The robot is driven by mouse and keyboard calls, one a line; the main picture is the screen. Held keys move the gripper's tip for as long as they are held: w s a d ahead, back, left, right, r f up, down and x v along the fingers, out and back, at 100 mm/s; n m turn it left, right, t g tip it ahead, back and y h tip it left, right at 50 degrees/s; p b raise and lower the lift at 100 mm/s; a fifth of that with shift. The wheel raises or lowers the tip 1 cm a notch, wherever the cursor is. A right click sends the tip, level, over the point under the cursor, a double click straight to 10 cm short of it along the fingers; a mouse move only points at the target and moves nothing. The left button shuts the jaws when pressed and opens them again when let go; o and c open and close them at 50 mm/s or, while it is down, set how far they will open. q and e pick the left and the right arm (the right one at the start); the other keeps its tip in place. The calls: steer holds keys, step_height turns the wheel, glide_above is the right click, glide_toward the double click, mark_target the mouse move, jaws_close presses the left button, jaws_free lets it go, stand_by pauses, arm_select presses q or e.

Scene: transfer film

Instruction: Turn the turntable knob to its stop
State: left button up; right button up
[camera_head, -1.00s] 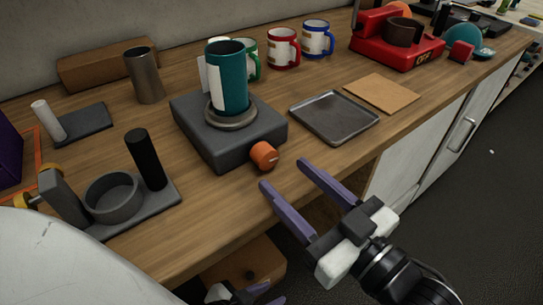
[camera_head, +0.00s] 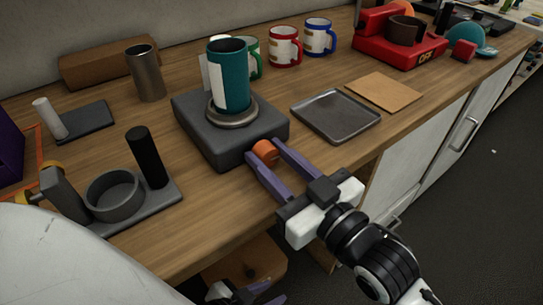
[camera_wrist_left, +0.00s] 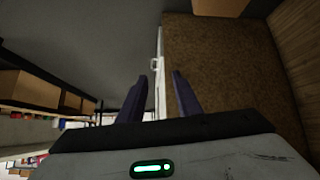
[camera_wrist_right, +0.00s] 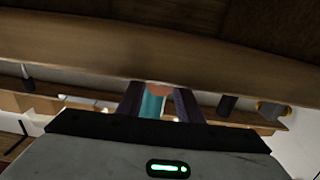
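The orange turntable knob (camera_head: 265,151) sits on the front of the dark grey turntable base (camera_head: 213,147). A teal mug with a white label (camera_head: 231,82) stands on the round plate (camera_head: 232,116) on top. My right gripper (camera_head: 263,150) is open, with its purple fingers on either side of the knob; firm contact does not show. In the right wrist view the knob (camera_wrist_right: 160,88) lies between the fingertips, with teal behind it. My left gripper (camera_head: 262,293) is low at the bottom edge, below the counter; its wrist view shows the fingers (camera_wrist_left: 160,80) apart and empty.
A metal tray (camera_head: 335,115) and a brown board (camera_head: 383,92) lie right of the turntable. A grey fixture with a ring and black post (camera_head: 150,158) stands at left. Several mugs (camera_head: 285,46) and a red press (camera_head: 398,47) are behind. The counter's front edge is near the knob.

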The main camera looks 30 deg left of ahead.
steer(key=m+p, duration=0.2)
steer(key=shift+r+p, duration=0.3)
steer(key=shift+p, duration=0.05)
steer(key=shift+m+p, duration=0.5)
steer(key=shift+m, duration=0.2)
steer(key=shift+f+m+p, duration=0.25)
steer(key=shift+m+p, duration=0.15)
steer(key=shift+m, duration=0.6)
arm_select(q)
steer(key=shift+s+a+r, duration=0.15)
steer(key=shift+a+r, duration=0.2)
steer(key=shift+r, duration=0.25)
steer(key=shift+s+a+r, duration=0.15)
steer(key=shift+a+r, duration=0.2)
steer(key=shift+r, duration=0.25)
arm_select(e)
steer(key=shift+f, duration=0.1)
steer(key=o, duration=1)
steer(key=shift+o, duration=0.2)
arm_select(q)
steer(key=shift+s+d, duration=0.1)
steer(key=shift+d, duration=0.05)
